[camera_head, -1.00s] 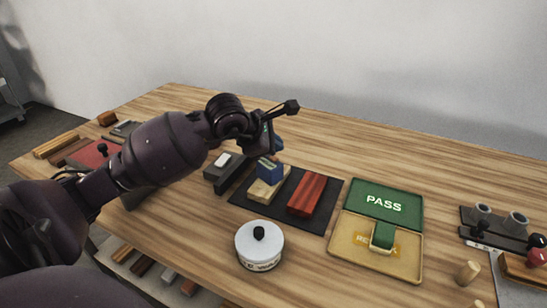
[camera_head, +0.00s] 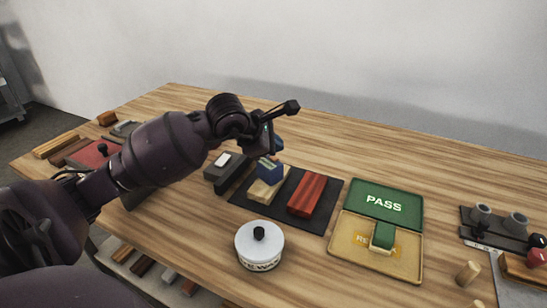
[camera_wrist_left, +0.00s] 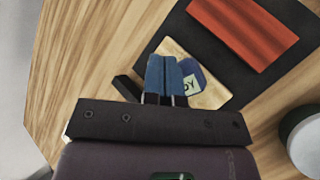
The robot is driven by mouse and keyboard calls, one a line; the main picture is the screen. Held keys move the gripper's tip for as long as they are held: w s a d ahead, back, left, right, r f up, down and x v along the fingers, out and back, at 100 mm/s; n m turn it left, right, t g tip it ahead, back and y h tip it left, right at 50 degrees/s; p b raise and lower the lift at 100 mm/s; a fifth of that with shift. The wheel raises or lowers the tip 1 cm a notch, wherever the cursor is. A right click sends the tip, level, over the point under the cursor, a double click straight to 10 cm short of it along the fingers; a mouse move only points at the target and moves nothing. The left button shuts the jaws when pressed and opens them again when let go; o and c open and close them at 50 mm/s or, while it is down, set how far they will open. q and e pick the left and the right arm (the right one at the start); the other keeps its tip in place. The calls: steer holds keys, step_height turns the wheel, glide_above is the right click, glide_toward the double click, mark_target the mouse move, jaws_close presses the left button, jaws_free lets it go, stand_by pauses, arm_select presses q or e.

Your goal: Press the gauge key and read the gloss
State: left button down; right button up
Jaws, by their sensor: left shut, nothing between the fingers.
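A small blue gauge (camera_head: 270,171) stands on a pale wooden block (camera_head: 264,190) on the dark mat (camera_head: 253,209). In the left wrist view the gauge (camera_wrist_left: 197,70) shows a pale display with the letters "DY"; the rest of its text is hidden. My left gripper (camera_wrist_left: 168,78) is shut and empty, its two blue fingers side by side in front of the gauge and partly covering it. In the head view the gripper is just above the gauge, and I cannot tell whether they touch. A dark grey box with a white key (camera_head: 222,160) lies left of the block. My right gripper is not in view.
A red block (camera_head: 307,195) lies on the mat. A white lidded pot (camera_head: 258,246) stands in front. To the right are a green "PASS" panel (camera_head: 383,204), a yellow tray (camera_head: 349,254) with a green block, and dark-knobbed fittings (camera_head: 488,226).

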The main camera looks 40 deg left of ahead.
mark_target(274, 159)
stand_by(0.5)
arm_select(q)
steer(key=shift+f, duration=0.45)
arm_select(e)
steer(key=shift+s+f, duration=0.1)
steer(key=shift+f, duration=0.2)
arm_select(q)
steer(key=shift+f+b, duration=0.35)
steer(key=shift+f, duration=0.05)
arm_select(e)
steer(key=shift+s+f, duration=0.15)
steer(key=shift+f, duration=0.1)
arm_select(q)
steer(key=shift+r, duration=0.15)
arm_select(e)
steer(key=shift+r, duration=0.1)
arm_select(q)
steer(key=shift+r+p, duration=0.4)
steer(key=shift+r, duration=0.3)
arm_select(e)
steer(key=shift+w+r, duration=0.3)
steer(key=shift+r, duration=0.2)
